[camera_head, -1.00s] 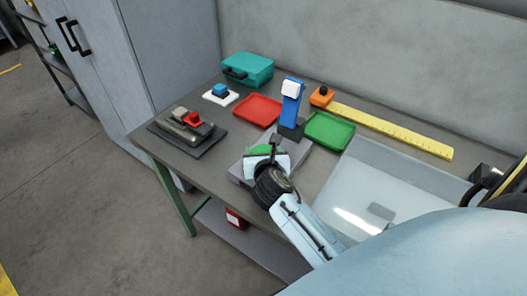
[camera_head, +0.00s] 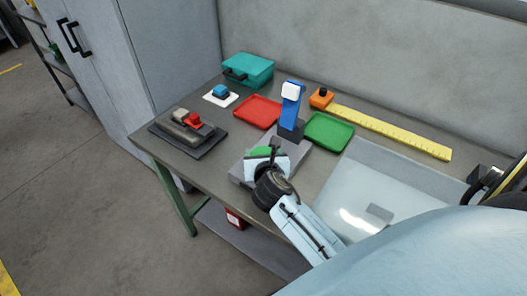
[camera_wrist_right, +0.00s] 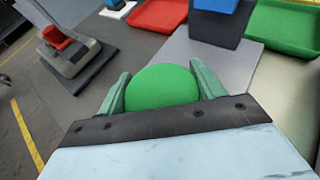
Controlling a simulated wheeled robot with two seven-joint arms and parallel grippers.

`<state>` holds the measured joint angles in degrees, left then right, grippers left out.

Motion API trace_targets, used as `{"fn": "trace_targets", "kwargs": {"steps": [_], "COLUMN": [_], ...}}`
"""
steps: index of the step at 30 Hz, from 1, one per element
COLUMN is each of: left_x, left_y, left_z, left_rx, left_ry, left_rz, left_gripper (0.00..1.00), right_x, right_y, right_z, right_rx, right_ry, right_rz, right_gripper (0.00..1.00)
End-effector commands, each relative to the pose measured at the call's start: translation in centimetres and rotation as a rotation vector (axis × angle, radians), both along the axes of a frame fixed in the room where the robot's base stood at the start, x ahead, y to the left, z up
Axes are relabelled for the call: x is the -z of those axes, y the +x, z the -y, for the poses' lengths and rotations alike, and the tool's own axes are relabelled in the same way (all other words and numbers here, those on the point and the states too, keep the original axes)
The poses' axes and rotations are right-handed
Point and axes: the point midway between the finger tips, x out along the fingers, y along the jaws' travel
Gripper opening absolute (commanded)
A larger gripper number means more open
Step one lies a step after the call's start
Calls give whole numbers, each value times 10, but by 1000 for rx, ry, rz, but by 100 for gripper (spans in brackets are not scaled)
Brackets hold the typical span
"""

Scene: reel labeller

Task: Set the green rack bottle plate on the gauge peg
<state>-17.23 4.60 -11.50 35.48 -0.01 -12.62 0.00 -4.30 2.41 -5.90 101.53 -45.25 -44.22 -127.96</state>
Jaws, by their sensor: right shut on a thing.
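The green rack bottle plate (camera_head: 263,151) is a round green piece, held between the fingers of my right gripper (camera_head: 265,155). In the right wrist view the plate (camera_wrist_right: 162,87) shows as a smooth green disc between two green fingers. The gauge (camera_head: 291,112) is a blue upright with a white head and a dark foot, on a grey base plate (camera_head: 295,158). My right gripper is over the near left part of this base, in front of the upright. I cannot make out the peg. The height of the plate above the base is unclear. My left gripper is not in view.
A red tray (camera_head: 257,111) and a green tray (camera_head: 328,132) flank the upright. A yellow ruler (camera_head: 390,131) runs along the back. A teal case (camera_head: 247,69), a blue button on a white plate (camera_head: 221,94) and a grey device (camera_head: 188,132) stand left. A clear sheet (camera_head: 365,185) lies right.

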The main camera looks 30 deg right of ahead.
Motion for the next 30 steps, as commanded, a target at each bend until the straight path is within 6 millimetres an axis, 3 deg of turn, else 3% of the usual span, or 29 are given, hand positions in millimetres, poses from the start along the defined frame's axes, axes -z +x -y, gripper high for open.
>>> {"fn": "trace_targets", "kwargs": {"steps": [30], "left_x": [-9], "left_y": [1], "left_z": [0], "left_rx": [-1], "left_ry": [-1], "left_rz": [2], "left_gripper": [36], "right_x": [0], "right_y": [0], "right_z": [0], "right_rx": [0], "right_ry": [-1], "right_rz": [0], "right_gripper": [43]}}
